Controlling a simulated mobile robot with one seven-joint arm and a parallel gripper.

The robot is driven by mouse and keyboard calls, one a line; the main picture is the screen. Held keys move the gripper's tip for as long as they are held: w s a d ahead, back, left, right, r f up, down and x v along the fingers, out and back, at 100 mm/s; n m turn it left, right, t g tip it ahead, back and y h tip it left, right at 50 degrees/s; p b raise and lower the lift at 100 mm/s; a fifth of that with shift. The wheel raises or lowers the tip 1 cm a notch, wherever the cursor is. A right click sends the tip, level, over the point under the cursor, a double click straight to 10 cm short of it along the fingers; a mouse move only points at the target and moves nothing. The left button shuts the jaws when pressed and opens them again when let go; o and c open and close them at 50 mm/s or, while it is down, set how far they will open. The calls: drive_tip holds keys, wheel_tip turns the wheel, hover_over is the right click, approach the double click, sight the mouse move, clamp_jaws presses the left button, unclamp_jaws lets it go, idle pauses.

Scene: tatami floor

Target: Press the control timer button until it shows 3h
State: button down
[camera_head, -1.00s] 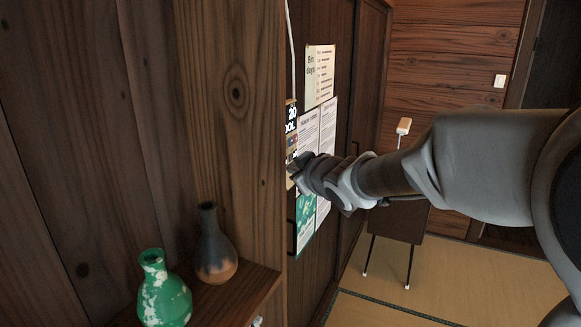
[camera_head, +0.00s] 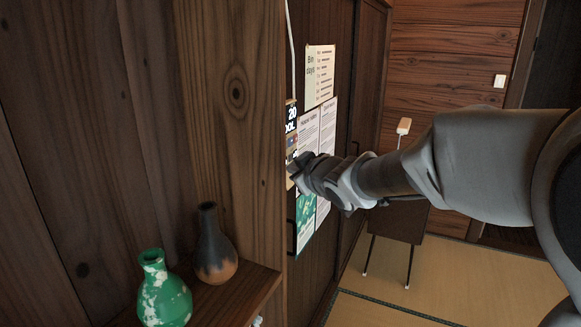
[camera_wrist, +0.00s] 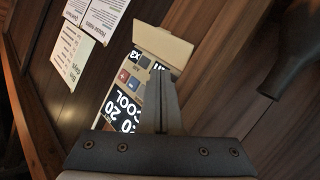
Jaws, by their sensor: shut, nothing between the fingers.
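The control (camera_head: 291,122) is a narrow panel on the wood beside the cabinet, with "20" and "OOL" readable on its dark display. In the wrist view the control (camera_wrist: 120,105) appears rotated, with "COOL" and "20" on its display, small coloured buttons and an open beige flap (camera_wrist: 163,44). My gripper (camera_head: 293,172) is shut and empty at the lower part of the control. In the wrist view my gripper (camera_wrist: 160,78) lies over the button area and hides part of it. I cannot tell whether the tip touches a button. The timer reading is not legible.
Posted papers (camera_head: 318,130) hang to the right of the control. A dark vase (camera_head: 214,245) and a green vase (camera_head: 163,290) stand on a wooden shelf at lower left. A dark stand or table (camera_head: 398,220) is on the tatami floor behind my arm.

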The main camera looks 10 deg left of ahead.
drive_tip(key=shift+a, duration=0.15)
drive_tip(key=shift+w+a+b, duration=0.15)
drive_tip(key=shift+a+b, duration=0.1)
drive_tip(key=shift+b, duration=0.05)
drive_tip(key=shift+a+r+b, duration=0.2)
drive_tip(key=shift+a+b, duration=0.2)
drive_tip(key=shift+a, duration=0.35)
idle(1.0)
drive_tip(key=shift+d, duration=0.15)
drive_tip(key=shift+s+d+f+p, duration=0.2)
drive_tip(key=shift+f+p, duration=0.05)
drive_tip(key=shift+p, duration=0.1)
drive_tip(key=shift+s+d+p, duration=0.3)
drive_tip(key=shift+d+p, duration=0.3)
drive_tip(key=shift+d, duration=0.25)
drive_tip(key=shift+s+d+p, duration=0.3)
drive_tip(key=shift+d+p, duration=0.35)
drive_tip(key=shift+d, duration=0.25)
drive_tip(key=shift+s+d+p, duration=0.3)
drive_tip(key=shift+d+p, duration=0.3)
drive_tip(key=shift+d, duration=0.25)
